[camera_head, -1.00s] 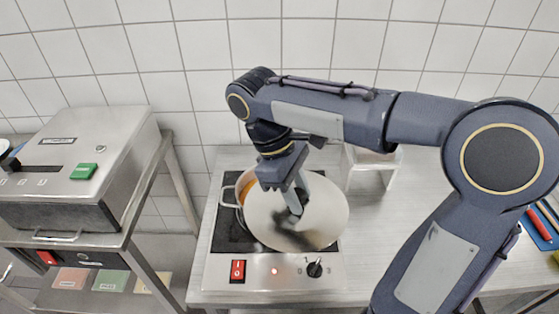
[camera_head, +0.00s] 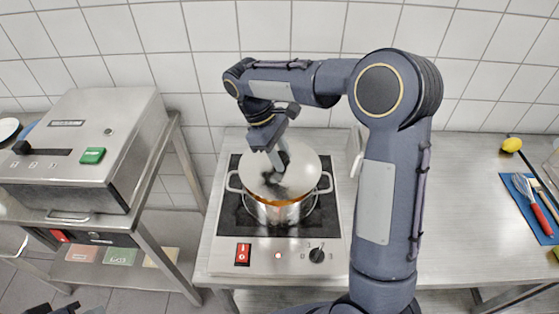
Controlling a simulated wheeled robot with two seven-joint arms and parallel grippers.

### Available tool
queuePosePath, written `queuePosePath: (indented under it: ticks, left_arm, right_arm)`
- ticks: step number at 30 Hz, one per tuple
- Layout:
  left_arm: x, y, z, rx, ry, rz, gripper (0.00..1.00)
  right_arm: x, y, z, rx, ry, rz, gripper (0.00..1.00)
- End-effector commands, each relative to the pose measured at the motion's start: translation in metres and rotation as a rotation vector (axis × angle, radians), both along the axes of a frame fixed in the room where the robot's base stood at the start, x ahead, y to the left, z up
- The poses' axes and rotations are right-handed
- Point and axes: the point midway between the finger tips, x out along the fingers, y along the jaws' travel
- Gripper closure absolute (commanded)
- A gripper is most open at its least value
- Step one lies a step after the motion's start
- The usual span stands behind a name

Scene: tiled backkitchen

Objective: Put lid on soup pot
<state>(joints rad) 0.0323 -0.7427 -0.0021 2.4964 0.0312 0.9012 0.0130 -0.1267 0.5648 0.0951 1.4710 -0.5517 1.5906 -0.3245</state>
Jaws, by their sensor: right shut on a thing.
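The soup pot (camera_head: 277,214) is a steel pot with two side handles, standing on the hob. A strip of orange soup (camera_head: 284,202) shows at its front edge. The round steel lid (camera_head: 305,165) is over the pot and covers most of its opening; whether it touches the rim cannot be told. My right gripper (camera_head: 278,172) is shut on the lid from above, its fingertips near the lid's middle, hiding the grip point. A small part of what looks like my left gripper (camera_head: 75,309) shows at the bottom left edge; its jaws are not clear.
The hob (camera_head: 235,215) has a red switch (camera_head: 243,254) and a black knob (camera_head: 317,255) in front. A steel machine (camera_head: 90,150) stands on a table at the left. The counter (camera_head: 460,200) between is bare.

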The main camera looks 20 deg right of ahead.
Motion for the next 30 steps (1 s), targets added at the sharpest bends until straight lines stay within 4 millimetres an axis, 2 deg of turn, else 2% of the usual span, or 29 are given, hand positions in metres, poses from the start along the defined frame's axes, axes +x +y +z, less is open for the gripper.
queuePosePath:
  ticks: [5, 11, 17, 18, 21, 22, 30]
  left_arm:
    - [0.000, 0.000, 0.003, 0.000, 0.000, 0.000, 1.00]
    - [0.000, 0.000, 0.005, 0.000, 0.000, 0.000, 1.00]
    - [0.000, 0.000, 0.004, 0.000, 0.000, 0.000, 1.00]
    - [0.000, 0.000, 0.004, 0.000, 0.000, 0.000, 1.00]
    - [0.000, 0.000, 0.004, 0.000, 0.000, 0.000, 1.00]
    - [0.000, 0.000, 0.004, 0.000, 0.000, 0.000, 1.00]
    - [0.000, 0.000, 0.004, 0.000, 0.000, 0.000, 1.00]
  right_arm:
    - [0.008, 0.000, -0.010, -0.001, 0.002, -0.001, 0.98]
    - [0.006, 0.000, -0.037, -0.001, 0.002, 0.000, 0.98]
    - [0.007, 0.000, -0.039, 0.000, 0.000, -0.001, 0.98]
    - [0.007, 0.000, -0.039, 0.000, 0.000, -0.001, 0.65]
    - [0.006, 0.000, -0.039, 0.000, 0.000, -0.001, 0.52]
    - [0.006, 0.000, -0.039, 0.000, 0.000, -0.001, 0.48]
    - [0.007, 0.000, -0.038, 0.000, 0.000, -0.001, 0.48]
